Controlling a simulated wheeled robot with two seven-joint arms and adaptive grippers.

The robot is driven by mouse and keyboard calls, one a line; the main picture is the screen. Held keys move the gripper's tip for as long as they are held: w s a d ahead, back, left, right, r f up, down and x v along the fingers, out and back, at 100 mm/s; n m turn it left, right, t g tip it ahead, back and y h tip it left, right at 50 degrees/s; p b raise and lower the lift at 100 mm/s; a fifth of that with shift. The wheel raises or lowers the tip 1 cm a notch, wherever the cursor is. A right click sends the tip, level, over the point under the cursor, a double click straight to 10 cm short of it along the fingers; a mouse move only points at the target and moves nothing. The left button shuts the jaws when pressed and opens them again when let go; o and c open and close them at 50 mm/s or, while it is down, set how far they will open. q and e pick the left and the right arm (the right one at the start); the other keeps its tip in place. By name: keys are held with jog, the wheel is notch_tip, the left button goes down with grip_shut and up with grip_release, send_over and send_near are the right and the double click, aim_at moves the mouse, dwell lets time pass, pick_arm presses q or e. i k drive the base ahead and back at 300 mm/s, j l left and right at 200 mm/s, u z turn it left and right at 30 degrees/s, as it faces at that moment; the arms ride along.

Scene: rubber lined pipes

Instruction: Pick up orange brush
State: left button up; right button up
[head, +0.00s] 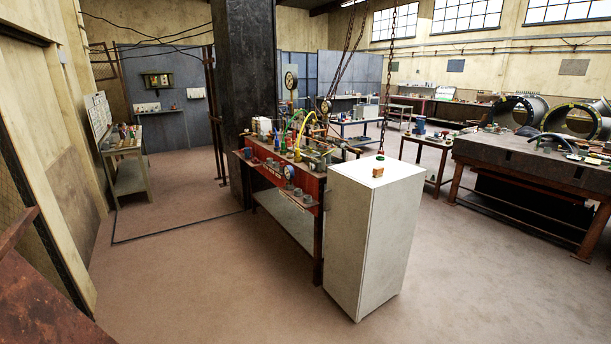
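A white cabinet (368,240) stands a little right of the middle of the head view. On its top lies a small orange-brown block-shaped item (378,172); it is too small to tell whether it is the orange brush. A small dark green item (380,157) is just behind it, below a hanging chain. No other thing here can be clearly made out as an orange brush. Neither of my grippers is in view.
A red workbench (290,185) crowded with hoses, gauges and fittings stands against the cabinet's left side. A heavy dark table (520,160) with large pipes is at the right. A chain (390,75) hangs above the cabinet. Brown floor (190,270) is open at front left.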

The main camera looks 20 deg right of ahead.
aim_at(377, 172)
jog(key=i+z, duration=0.1)
jog(key=i, duration=0.7)
jog(key=i+j+z, duration=0.15)
jog(key=i+z, duration=0.25)
jog(key=i+j+z, duration=0.35)
jog(key=i, duration=0.2)
jog(key=i+j+z, duration=0.8)
jog(key=i, duration=0.35)
jog(key=j, duration=0.1)
